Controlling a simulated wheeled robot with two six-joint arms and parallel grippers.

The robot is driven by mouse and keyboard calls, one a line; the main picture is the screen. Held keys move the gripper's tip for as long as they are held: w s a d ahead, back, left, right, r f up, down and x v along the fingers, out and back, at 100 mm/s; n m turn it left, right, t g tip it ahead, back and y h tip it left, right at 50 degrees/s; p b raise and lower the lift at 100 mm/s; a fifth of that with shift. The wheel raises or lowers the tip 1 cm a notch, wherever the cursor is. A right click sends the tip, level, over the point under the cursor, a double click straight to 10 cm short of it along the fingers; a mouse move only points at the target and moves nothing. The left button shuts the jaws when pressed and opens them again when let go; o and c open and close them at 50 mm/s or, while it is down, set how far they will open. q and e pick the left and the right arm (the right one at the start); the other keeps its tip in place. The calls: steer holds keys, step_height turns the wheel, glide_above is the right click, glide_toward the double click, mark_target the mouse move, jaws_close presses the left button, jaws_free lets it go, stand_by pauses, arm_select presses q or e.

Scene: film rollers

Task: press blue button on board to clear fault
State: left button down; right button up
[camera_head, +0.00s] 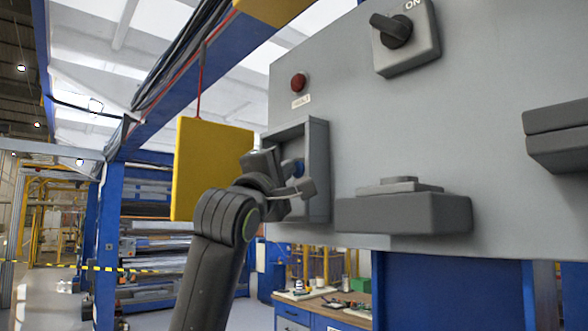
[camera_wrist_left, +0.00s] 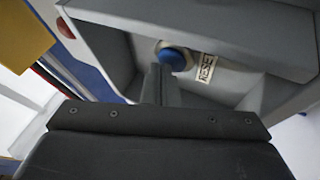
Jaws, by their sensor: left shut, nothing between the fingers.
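The blue button (camera_wrist_left: 180,58) sits inside a grey recessed box on the board (camera_head: 480,60), beside a white RESET label (camera_wrist_left: 206,68). In the head view only a bit of the blue button (camera_head: 299,168) shows behind my gripper. My left gripper (camera_head: 300,187) is at the mouth of the box. It is shut and empty. In the left wrist view its fingers (camera_wrist_left: 158,84) point into the box, with their tips just beside the button's left edge. I cannot tell whether they touch it. My right gripper is in neither view.
The box's grey walls (camera_head: 319,170) stand close around the gripper. A red lamp (camera_head: 298,82) is above the box, and a black rotary switch (camera_head: 392,30) is at the upper right. Dark ledges (camera_head: 405,214) stick out from the board to the right. A yellow panel (camera_head: 205,165) hangs at left.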

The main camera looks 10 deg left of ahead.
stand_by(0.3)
arm_select(q)
steer(key=shift+s+a+b, duration=0.4)
steer(key=shift+s+a, duration=0.1)
steer(key=shift+s, duration=0.1)
steer(key=shift+f, duration=0.1)
steer(key=s+a+b, duration=0.1)
steer(key=s, duration=0.1)
steer(key=s+a+b, duration=0.1)
steer(key=s+a, duration=0.1)
stand_by(0.3)
stand_by(0.8)
